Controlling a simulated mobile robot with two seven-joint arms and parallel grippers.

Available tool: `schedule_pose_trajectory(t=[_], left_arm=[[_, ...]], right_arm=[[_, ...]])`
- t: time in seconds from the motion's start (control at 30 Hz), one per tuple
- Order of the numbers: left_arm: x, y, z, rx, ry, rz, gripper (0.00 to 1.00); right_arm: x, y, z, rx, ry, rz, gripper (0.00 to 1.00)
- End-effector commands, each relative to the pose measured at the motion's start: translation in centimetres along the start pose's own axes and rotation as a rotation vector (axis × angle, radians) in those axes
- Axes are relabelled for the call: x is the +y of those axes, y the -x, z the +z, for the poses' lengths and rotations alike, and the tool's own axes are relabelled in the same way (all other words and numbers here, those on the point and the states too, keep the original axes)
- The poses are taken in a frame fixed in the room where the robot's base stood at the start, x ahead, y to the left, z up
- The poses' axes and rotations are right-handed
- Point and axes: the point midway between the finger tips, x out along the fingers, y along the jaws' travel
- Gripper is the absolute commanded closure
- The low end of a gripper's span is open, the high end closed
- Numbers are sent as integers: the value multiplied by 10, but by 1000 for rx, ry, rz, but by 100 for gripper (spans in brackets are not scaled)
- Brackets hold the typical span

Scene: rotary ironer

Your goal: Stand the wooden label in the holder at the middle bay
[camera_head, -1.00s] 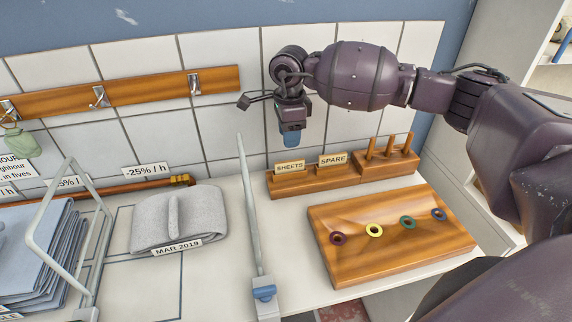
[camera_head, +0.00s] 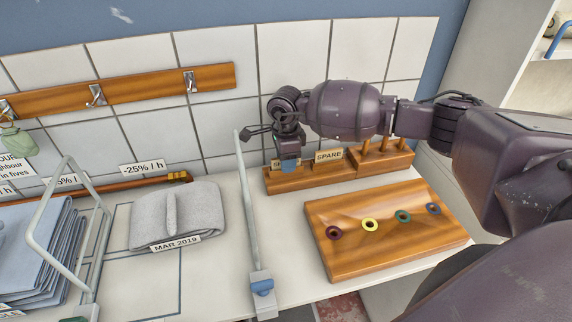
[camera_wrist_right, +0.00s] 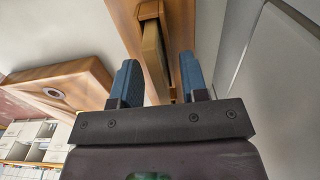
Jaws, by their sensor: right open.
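Two wooden labels stand in the long wooden stand (camera_head: 285,186) at the back. The SPARE label (camera_head: 328,156) shows clearly. The SHEETS label (camera_head: 276,164) is mostly hidden by my right gripper (camera_head: 289,168), which points down over it. In the right wrist view, my right gripper (camera_wrist_right: 160,77) is open, with a pale wooden label (camera_wrist_right: 154,55) appearing between its fingers; I cannot tell whether they touch it. My left gripper is out of view. I cannot make out a separate empty holder at the middle bay.
A folded grey cloth (camera_head: 168,217) with a MAR 2019 tag lies left of a grey upright rod (camera_head: 247,205). A wooden board (camera_head: 340,265) with several coloured rings lies in front of the stand. Wooden pegs (camera_head: 384,143) rise at its right. Stacked cloths (camera_head: 40,250) lie far left.

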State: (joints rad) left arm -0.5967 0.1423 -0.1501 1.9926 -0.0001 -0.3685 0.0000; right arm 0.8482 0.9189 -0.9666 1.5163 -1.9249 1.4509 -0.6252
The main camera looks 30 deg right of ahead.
Motion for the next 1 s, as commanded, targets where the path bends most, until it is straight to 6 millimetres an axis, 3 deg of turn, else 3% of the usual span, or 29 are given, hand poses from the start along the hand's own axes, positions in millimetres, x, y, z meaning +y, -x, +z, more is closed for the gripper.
schedule_pose_trajectory(t=[0.1, 0.37, 0.77, 1.0], left_arm=[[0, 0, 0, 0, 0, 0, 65], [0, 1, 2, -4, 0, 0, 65], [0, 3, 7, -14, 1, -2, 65], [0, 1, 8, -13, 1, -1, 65]], right_arm=[[0, 0, 0, 0, 0, 0, 60], [0, 1, 0, 0, 0, 0, 99], [0, 5, 0, 0, 1, -2, 100], [-1, 41, 0, -2, 2, -6, 100]])
